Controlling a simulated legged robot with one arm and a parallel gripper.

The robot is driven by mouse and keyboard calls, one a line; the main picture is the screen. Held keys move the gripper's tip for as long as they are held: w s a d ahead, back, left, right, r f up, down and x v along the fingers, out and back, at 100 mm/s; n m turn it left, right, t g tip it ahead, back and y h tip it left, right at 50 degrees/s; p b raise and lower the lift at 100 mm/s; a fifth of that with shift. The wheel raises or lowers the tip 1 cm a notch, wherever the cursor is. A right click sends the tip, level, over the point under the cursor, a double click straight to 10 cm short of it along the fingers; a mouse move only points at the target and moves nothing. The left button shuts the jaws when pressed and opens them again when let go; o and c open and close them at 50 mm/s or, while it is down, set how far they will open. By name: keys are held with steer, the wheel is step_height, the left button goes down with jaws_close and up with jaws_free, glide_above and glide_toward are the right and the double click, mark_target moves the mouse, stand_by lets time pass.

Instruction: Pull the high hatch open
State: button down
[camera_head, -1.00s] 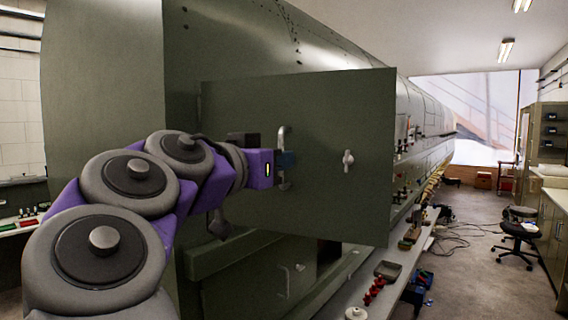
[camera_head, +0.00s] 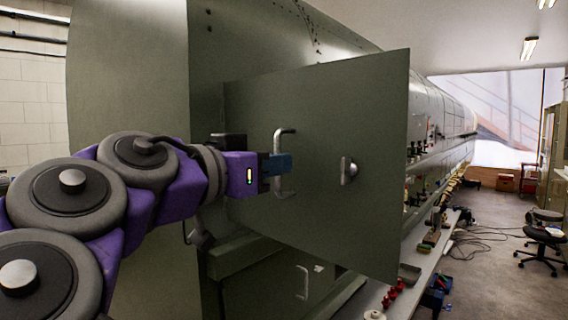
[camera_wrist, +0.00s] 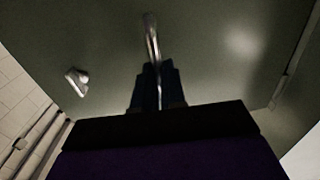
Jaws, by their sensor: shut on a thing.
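The high hatch (camera_head: 320,200) is a green panel on the side of the fuselage, swung partly out, with its right edge standing away from the body. A silver bar handle (camera_head: 284,135) is on its face, and a small silver latch (camera_head: 348,170) is to the right of it. My gripper (camera_head: 280,165) is shut on the bar handle. In the wrist view the dark fingers (camera_wrist: 158,88) close around the lower part of the handle (camera_wrist: 151,35), and the latch (camera_wrist: 77,80) shows at left. The hatch's hinge side is partly hidden by my arm.
A lower hatch with its own handle (camera_head: 303,282) is below. A long bench (camera_head: 425,265) with small parts and a tray runs along the fuselage at right. An office chair (camera_head: 541,240) and cables are on the floor farther right.

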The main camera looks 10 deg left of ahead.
steer(key=shift+s+a+r, duration=0.15)
steer(key=shift+a+r, duration=0.1)
steer(key=shift+r, duration=0.05)
steer(key=c, duration=1.6)
jaws_free()
steer(key=o, duration=0.4)
steer(key=shift+a+f, duration=0.25)
steer(key=shift+a, duration=0.3)
steer(key=shift+d, duration=0.1)
